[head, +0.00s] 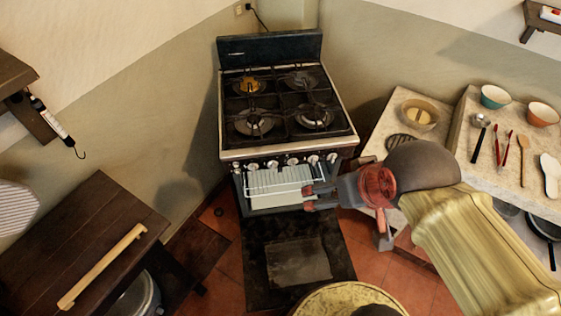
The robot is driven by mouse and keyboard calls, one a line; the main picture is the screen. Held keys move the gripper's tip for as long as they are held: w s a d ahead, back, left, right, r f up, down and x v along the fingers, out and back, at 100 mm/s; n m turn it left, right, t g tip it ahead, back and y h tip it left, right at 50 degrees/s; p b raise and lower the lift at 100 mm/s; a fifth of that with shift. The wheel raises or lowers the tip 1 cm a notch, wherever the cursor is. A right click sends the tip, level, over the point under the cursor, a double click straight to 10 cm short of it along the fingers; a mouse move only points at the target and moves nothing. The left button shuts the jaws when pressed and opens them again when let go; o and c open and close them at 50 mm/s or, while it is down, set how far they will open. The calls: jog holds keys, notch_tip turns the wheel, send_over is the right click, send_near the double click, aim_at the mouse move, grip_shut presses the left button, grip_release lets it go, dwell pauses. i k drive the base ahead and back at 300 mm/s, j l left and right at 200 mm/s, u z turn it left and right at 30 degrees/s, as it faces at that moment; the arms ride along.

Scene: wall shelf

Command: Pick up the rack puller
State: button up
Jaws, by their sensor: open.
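I cannot tell for certain which thing is the rack puller. A long light wooden bar (101,267) with shaped ends lies across the dark wooden top at lower left. A thin dark tool with a pale band and a hooked end (50,119) hangs by the small shelf at left. My gripper (309,198) is open, in front of the stove (284,104), and overlaps the right side of the oven opening in this view. It appears empty and is well to the right of both the bar and the hooked tool.
The oven door (297,259) is folded down, with a light wire rack (279,183) inside. A stone counter (513,176) at right holds bowls and utensils. The dark wooden top (75,235) stands at lower left. Tiled floor shows between.

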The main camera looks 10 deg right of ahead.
aim_at(65, 303)
jog(key=i+j+u, duration=0.1)
jog(key=j+u, duration=0.35)
jog(key=j, duration=1.85)
